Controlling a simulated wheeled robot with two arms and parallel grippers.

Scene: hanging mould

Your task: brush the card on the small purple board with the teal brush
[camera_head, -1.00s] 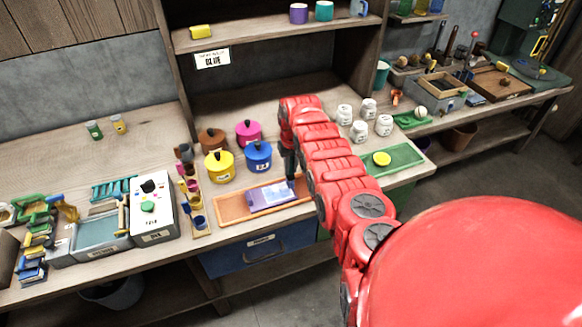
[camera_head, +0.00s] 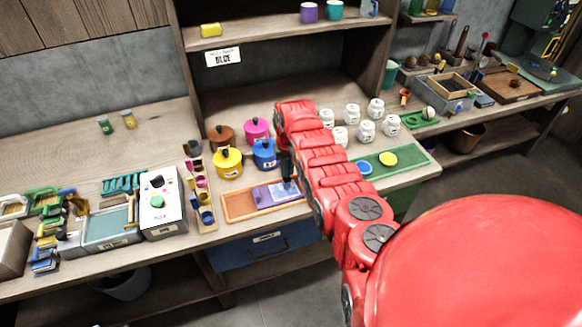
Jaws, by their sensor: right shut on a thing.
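The small purple board (camera_head: 262,197) lies on the right part of an orange tray (camera_head: 236,207) at the bench's front edge. A pale bluish-purple card (camera_head: 280,191) lies on the board, its right end partly covered by my arm. My right gripper (camera_head: 286,170) points down over the right end of the card, shut on the teal brush. Only the brush's small dark lower end shows, at or just above the card; I cannot tell whether it touches. My red right arm hides the area right of the board. My left gripper is not in view.
Yellow (camera_head: 228,164), blue (camera_head: 265,155), pink and brown pots stand behind the tray. A narrow rack of small cups (camera_head: 205,197) and a white box (camera_head: 160,205) stand left. A green mat (camera_head: 405,157) with yellow and blue discs lies right. Several white jars stand behind it.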

